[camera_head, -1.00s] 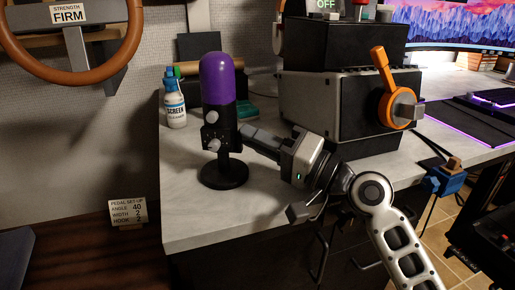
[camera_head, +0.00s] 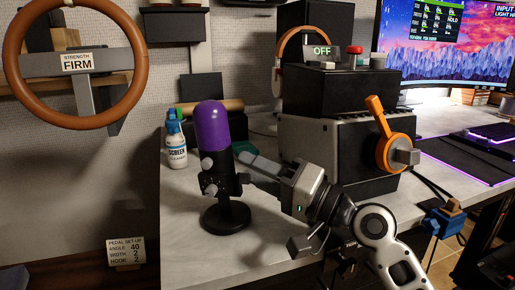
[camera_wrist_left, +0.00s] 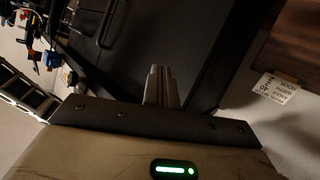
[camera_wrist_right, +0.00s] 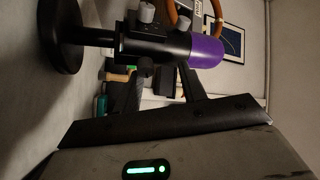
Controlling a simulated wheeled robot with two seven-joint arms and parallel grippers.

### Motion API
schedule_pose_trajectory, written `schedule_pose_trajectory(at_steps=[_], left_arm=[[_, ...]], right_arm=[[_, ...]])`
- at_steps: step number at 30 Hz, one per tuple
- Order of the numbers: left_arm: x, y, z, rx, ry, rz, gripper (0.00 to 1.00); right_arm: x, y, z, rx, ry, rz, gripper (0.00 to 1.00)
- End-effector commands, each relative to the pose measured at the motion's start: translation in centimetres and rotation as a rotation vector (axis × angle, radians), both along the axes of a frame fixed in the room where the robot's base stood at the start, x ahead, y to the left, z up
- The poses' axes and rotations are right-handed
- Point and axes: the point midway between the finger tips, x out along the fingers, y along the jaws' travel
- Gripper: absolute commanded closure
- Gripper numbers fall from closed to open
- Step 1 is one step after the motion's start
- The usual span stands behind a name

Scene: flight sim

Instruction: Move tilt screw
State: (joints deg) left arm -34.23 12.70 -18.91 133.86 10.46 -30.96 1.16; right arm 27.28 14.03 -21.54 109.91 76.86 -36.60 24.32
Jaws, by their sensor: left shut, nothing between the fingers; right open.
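A microphone with a purple top (camera_head: 212,125) stands upright on a round black base (camera_head: 226,217) near the desk's left edge. Grey knobs (camera_head: 208,188) show on its black body; I cannot tell which one is the tilt screw. My right gripper (camera_head: 244,168) is beside the microphone's right side, fingers toward its body. In the right wrist view its fingers (camera_wrist_right: 160,74) are apart. The microphone lies across that view beyond them, with a dark knob (camera_wrist_right: 145,66) facing the fingers; contact cannot be told. My left gripper (camera_wrist_left: 161,70) is shut and empty in the left wrist view, beside a dark cabinet.
A screen cleaner bottle (camera_head: 177,149) stands behind the microphone at left. A grey box (camera_head: 315,138) with an orange lever (camera_head: 382,120) stands behind my right arm. A brown steering wheel (camera_head: 137,84) hangs on the wall. The desk front-left (camera_head: 183,235) is clear.

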Motion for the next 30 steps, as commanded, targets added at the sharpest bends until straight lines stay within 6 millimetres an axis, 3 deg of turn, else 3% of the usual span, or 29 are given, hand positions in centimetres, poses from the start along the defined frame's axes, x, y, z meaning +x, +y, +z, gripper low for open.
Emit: schedule_pose_trajectory(at_steps=[1, 9, 12, 21, 30], left_arm=[[0.4, 0.4, -0.4, 0.017, 0.043, 0.017, 1.0], [-0.1, 1.3, -2.5, 0.084, 0.201, 0.024, 1.0], [-0.4, 1.6, -3.2, 0.101, 0.246, 0.025, 1.0], [-0.8, 2.3, -0.4, 0.103, 0.203, 0.054, 1.0], [-0.9, 2.6, 0.2, 0.105, 0.187, 0.063, 1.0]], right_arm=[[-0.9, 0.0, 1.9, 0.003, -0.01, 0.001, 0.6], [-5.3, 0.1, 7.2, 0.004, -0.009, 0.001, 0.6], [-7.7, 0.1, 7.9, 0.004, -0.006, 0.002, 0.6], [-12.8, 0.2, 9.9, 0.005, -0.004, 0.001, 0.6], [-14.1, 0.2, 10.2, 0.004, -0.005, -0.001, 0.6]])
